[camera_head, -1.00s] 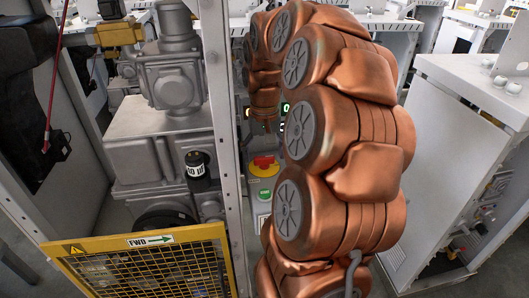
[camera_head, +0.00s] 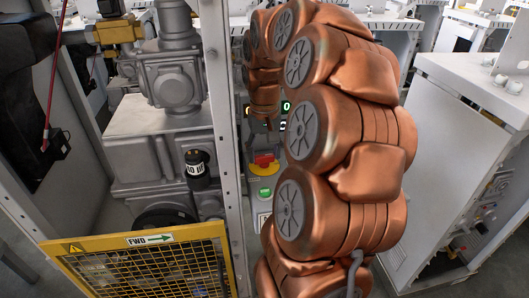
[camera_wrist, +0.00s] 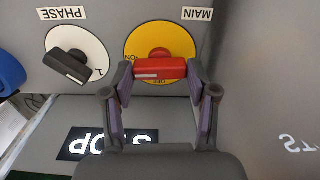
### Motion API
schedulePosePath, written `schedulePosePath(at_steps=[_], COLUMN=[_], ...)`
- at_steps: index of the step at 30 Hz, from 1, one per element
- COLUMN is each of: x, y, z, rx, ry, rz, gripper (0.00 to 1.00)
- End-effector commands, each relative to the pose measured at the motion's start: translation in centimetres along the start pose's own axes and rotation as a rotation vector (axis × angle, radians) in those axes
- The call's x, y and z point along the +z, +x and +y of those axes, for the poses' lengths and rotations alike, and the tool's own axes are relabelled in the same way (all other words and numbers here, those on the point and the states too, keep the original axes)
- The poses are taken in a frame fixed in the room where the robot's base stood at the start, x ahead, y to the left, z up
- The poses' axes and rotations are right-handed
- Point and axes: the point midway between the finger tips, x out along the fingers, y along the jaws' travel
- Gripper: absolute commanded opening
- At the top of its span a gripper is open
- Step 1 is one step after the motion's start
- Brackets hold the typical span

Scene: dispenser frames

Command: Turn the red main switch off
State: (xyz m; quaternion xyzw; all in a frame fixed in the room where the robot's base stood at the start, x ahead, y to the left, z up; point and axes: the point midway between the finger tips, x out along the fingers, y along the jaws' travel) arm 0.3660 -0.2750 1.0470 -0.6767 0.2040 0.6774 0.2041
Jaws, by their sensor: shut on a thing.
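The red main switch (camera_wrist: 165,68) has a bar handle on a round yellow plate (camera_wrist: 160,35), under an upside-down MAIN label in the wrist view. The handle lies crosswise there, with a white mark on its left part. ON is printed at the plate's left and OFF at its lower edge, partly covered by the handle. My gripper (camera_wrist: 160,76) has a finger at each end of the handle and is shut on it. In the head view the red switch (camera_head: 264,160) shows below my gripper, whose fingers are small and dark there.
A black PHASE knob (camera_wrist: 68,65) on a white plate sits left of the switch in the wrist view. A STOP label (camera_wrist: 110,143) lies below. In the head view, a grey post (camera_head: 226,150) stands close left of my arm, and a green button (camera_head: 265,193) is below the switch.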

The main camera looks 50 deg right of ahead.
Motion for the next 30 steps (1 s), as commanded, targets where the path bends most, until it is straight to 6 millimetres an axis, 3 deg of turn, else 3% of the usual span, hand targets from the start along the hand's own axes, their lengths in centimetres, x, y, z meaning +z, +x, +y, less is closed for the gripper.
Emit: schedulePosePath(at_steps=[30], x=[-0.06], y=[0.00], z=[-0.10], rx=[-0.001], ry=[-0.902], rz=[0.002], gripper=[0.23])
